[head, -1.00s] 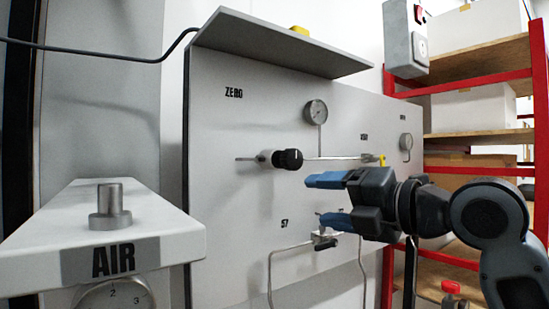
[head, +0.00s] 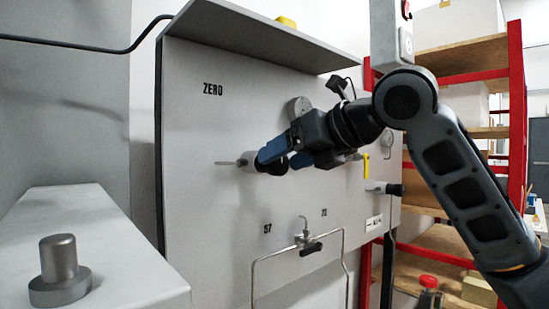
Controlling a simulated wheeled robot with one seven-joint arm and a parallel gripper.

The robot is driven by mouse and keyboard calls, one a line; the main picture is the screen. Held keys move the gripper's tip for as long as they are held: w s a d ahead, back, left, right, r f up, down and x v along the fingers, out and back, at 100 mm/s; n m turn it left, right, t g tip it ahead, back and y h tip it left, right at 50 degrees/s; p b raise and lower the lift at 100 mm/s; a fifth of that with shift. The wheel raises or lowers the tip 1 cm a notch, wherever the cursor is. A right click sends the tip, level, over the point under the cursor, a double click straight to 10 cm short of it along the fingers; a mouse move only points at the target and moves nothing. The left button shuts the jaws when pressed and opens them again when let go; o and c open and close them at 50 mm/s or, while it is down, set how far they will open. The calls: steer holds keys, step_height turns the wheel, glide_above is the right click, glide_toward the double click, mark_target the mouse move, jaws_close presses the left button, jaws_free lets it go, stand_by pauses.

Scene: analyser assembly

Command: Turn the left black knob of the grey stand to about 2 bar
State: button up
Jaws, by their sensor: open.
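The grey stand (head: 205,125) is an upright panel marked ZERO. Its left black knob (head: 277,168) sits on a thin horizontal pipe and is mostly hidden by my gripper. My gripper (head: 280,157) is open, its blue fingers at the knob, one on the left and one toward the right. The picture does not show clearly whether they touch it. A round gauge (head: 299,105) above is seen edge-on, partly behind my gripper, and its dial cannot be read. A second black knob (head: 393,189) sticks out at the right.
A yellow lever (head: 366,166) is right of my gripper. A small valve with bent pipes (head: 308,242) is below. A grey overhang (head: 250,35) juts out above. A white block with a metal post (head: 60,268) stands at front left. Red shelving (head: 515,110) is at right.

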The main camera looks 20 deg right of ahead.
mark_target(283, 159)
steer(key=shift+p+x, duration=0.3)
steer(key=shift+x, duration=1.35)
steer(key=c, duration=1)
steer(key=shift+o, duration=0.2)
